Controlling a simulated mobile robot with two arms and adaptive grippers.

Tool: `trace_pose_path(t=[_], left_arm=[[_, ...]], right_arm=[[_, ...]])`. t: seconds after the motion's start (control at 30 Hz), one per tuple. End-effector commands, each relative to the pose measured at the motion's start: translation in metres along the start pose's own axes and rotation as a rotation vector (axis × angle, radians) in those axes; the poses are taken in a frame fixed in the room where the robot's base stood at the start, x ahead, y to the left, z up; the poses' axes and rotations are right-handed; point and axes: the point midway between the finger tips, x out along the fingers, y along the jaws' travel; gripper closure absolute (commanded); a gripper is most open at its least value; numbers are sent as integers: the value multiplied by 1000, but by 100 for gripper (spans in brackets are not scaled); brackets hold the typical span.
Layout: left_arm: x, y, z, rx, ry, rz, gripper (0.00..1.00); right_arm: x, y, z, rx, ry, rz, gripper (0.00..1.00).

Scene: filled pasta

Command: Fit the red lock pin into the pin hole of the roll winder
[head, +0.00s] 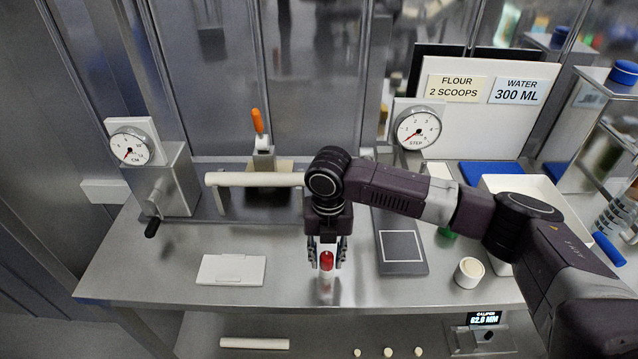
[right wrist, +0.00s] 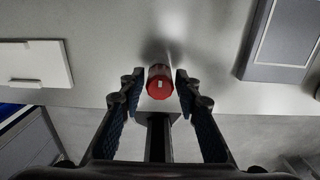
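The red lock pin (head: 327,261) stands near the front edge of the steel table; its red end also shows in the right wrist view (right wrist: 160,82). My right gripper (head: 327,250) points down over it, its fingers on either side of the pin. The right wrist view shows the fingers (right wrist: 158,88) open, with a small gap on each side. The roll winder, with its pale roller (head: 255,179) and a side crank (head: 152,228), stands at the back left. I cannot make out its pin hole. My left gripper is not in view.
A white block (head: 231,269) lies left of the pin, and a dark plate with a white square outline (head: 400,246) lies right of it. A cream cylinder (head: 469,272) stands further right. Two dials (head: 131,147) (head: 418,130) stand behind. A lower shelf holds small pale pieces.

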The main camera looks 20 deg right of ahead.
Motion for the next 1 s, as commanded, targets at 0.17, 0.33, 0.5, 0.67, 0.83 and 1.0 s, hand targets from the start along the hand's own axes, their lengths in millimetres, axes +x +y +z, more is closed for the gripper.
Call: trace_pose_path(t=[0.17, 0.33, 0.5, 0.67, 0.83, 1.0], left_arm=[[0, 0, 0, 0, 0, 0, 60], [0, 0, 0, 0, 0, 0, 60], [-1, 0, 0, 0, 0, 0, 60], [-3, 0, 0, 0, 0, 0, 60], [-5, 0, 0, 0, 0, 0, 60], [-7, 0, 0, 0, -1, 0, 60]], right_arm=[[0, 0, 0, 0, 0, 0, 92], [0, 0, 0, 0, 0, 0, 100], [-1, 0, 0, 0, 0, 0, 100], [-3, 0, 0, 0, 0, 0, 100], [-4, 0, 0, 0, 0, 1, 100], [-6, 0, 0, 0, 0, 1, 100]])
